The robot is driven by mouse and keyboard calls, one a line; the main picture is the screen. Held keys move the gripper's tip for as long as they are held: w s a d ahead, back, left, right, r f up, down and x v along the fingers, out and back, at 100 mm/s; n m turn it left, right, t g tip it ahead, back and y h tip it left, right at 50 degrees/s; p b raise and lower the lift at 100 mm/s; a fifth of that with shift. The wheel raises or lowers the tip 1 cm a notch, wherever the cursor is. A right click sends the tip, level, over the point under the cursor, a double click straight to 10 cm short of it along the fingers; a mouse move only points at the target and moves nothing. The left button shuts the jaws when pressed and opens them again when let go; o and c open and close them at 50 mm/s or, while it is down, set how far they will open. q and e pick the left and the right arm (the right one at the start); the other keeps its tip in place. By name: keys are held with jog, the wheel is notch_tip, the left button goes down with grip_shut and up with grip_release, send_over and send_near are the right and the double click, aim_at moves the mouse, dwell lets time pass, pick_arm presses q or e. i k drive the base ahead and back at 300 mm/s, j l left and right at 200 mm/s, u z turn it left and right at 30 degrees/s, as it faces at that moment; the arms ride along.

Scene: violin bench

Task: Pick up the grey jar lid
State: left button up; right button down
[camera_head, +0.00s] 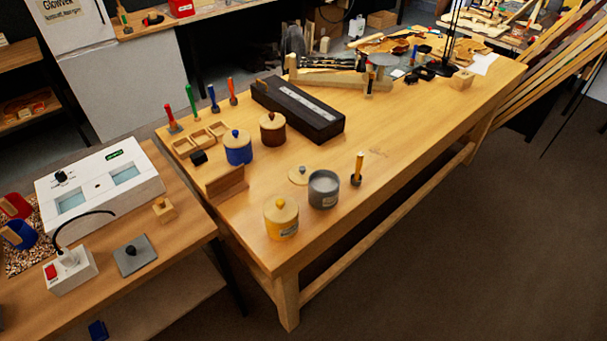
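The grey jar (323,190) stands without a lid near the front edge of the long wooden bench, and its round opening faces up. A pale round wooden lid (298,176) with a small knob lies on the bench just left of the grey jar and slightly behind it. The knob's colour is hard to tell at this size. The jar's rim may cover a little of the lid's right side; I cannot tell whether they touch. Neither of my grippers is in view.
A lidded yellow jar (281,218) stands in front of the lid. Lidded blue (238,150) and brown (273,130) jars stand behind. A yellow-handled tool (358,168) stands upright at right. A long black box (297,110) lies farther back. The bench's right part (420,125) is clear.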

aim_at(298, 175)
jog(key=i+l, duration=0.1)
jog(key=l, duration=0.25)
jog(key=i+l, duration=0.15)
jog(key=l, duration=0.2)
jog(key=i+l, duration=0.1)
jog(key=l, duration=0.25)
jog(key=i+l+z, duration=0.1)
jog(key=l, duration=0.3)
